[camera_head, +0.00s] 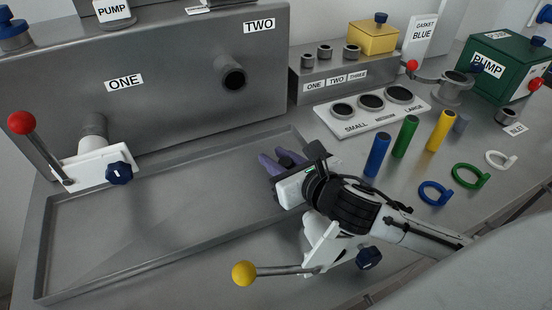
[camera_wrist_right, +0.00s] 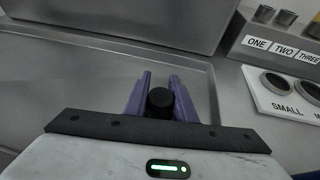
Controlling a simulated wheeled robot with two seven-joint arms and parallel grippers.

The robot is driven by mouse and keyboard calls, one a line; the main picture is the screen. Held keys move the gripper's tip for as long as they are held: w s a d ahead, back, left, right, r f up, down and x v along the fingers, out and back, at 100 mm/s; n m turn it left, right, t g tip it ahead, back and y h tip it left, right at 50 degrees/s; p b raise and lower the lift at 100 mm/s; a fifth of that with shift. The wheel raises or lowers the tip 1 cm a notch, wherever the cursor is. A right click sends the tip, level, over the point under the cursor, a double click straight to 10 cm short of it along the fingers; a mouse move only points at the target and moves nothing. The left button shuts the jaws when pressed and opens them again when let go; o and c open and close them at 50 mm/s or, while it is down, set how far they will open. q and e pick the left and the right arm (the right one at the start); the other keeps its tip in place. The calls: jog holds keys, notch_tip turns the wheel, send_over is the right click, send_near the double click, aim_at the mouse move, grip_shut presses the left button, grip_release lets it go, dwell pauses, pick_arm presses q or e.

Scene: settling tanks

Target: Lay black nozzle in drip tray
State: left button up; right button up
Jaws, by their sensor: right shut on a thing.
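The black nozzle (camera_wrist_right: 160,103) is a short dark cylinder between the purple fingers of my right gripper (camera_wrist_right: 160,92) in the wrist view. In the head view my right gripper (camera_head: 280,163) is shut on the nozzle (camera_head: 287,158), which is partly hidden by the fingers. The drip tray (camera_head: 150,215) is a long, shallow grey metal tray in front of the tank. The gripper is over the tray's right end; its height above the floor is hard to tell. The tray (camera_wrist_right: 85,82) also lies beyond the fingers in the wrist view. My left gripper is not in view.
A tank wall (camera_head: 180,75) with pipe stubs stands behind the tray. A white valve with red-ball lever (camera_head: 20,123) is at left; a yellow-ball lever valve (camera_head: 243,273) is under my right arm. A SMALL-to-LARGE gauge plate (camera_head: 350,129) and coloured cylinders stand right. The tray's middle is clear.

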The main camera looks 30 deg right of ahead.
aim_at(289, 167)
jog(key=o, duration=1.1)
jog(key=shift+f, duration=0.15)
jog(key=shift+c, duration=0.2)
jog(key=shift+s+r, duration=0.25)
jog(key=v, duration=0.7)
jog(key=shift+w, duration=0.15)
